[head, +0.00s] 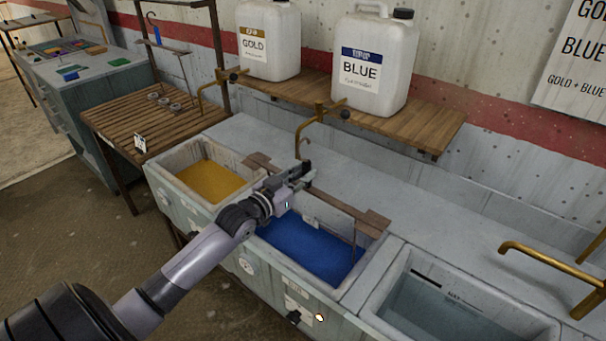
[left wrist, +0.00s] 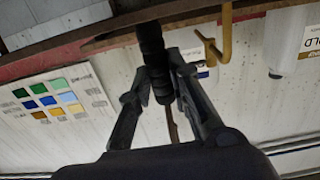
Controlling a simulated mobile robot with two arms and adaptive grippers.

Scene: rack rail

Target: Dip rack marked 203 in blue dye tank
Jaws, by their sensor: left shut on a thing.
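My left gripper (head: 303,175) is above the back part of the blue dye tank (head: 272,238). It is shut on a dark ribbed handle (left wrist: 152,50), clearest in the left wrist view. The handle joins a brown rack bar (head: 340,205), which also crosses the top of the left wrist view (left wrist: 110,38). The bar spans the blue tank, its ends near the tank's side walls. A thin rod (head: 353,238) goes down from it toward the blue dye (head: 315,250). A small pale tag (head: 310,222) shows below the bar; I cannot read its number. My right gripper is not in view.
A yellow dye tank (head: 205,182) is at left and a clear-water tank (head: 450,305) at right. Brass taps (head: 318,110) stick out behind. GOLD (head: 268,40) and BLUE (head: 372,65) jugs stand on a shelf. A slatted table (head: 120,115) is at left.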

